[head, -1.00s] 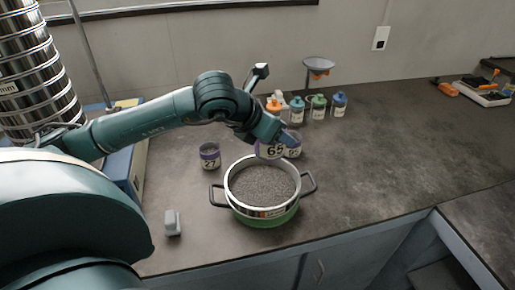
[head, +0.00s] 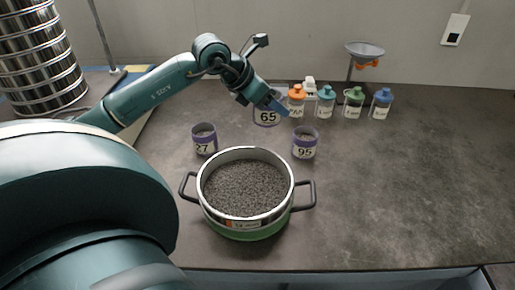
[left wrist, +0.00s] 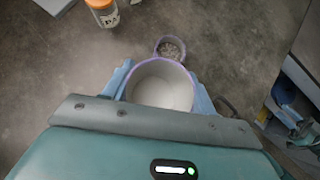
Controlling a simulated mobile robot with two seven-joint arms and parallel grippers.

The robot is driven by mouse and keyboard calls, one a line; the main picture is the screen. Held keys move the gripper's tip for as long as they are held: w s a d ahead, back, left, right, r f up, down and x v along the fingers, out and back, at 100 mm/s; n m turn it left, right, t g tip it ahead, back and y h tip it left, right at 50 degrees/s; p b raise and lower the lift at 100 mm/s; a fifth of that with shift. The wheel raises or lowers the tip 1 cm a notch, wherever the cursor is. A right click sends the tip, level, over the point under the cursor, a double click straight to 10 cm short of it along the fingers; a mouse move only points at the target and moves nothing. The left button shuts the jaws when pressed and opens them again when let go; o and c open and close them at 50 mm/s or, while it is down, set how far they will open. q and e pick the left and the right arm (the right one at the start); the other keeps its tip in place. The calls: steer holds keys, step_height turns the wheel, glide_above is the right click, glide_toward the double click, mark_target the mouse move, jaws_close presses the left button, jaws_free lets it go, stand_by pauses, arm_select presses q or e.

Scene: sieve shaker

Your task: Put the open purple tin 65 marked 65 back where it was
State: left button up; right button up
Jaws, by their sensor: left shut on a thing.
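The purple-banded tin marked 65 (head: 267,117) is in my left gripper (head: 273,103), behind the sieve pan and left of the orange-capped bottle. In the left wrist view, the tin (left wrist: 160,88) is open, with a purple rim and a pale, empty-looking inside, between the blue fingers. Whether its base touches the counter I cannot tell. Tin 95 (head: 304,146) stands to its front right, and tin 27 (head: 204,141) to its front left. My right gripper is not in view.
The green pan with a sieve of dark grains (head: 246,190) stands in front. Bottles with orange (head: 297,101), teal (head: 325,103), green (head: 353,104) and blue (head: 381,105) caps line the back. A funnel (head: 365,50) stands behind them. The counter's right side is clear.

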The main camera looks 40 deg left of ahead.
arm_select(q)
steer(key=shift+m+h, duration=0.5)
steer(key=shift+m, duration=0.1)
steer(key=a+f+b, duration=0.1)
steer(key=f, duration=0.3)
steer(key=a+f+b, duration=0.1)
steer(key=a+f, duration=0.1)
steer(key=f, duration=0.2)
steer(key=a+f+b, duration=0.1)
steer(key=f, duration=0.3)
steer(key=shift+s+a+f, duration=0.1)
steer(key=shift+a+f, duration=0.05)
steer(key=shift+f, duration=0.2)
steer(key=shift+f, duration=0.25)
steer(key=o, duration=1.1)
steer(key=shift+r, duration=0.1)
steer(key=shift+c, duration=0.2)
steer(key=shift+r, duration=0.2)
steer(key=v, duration=1.2)
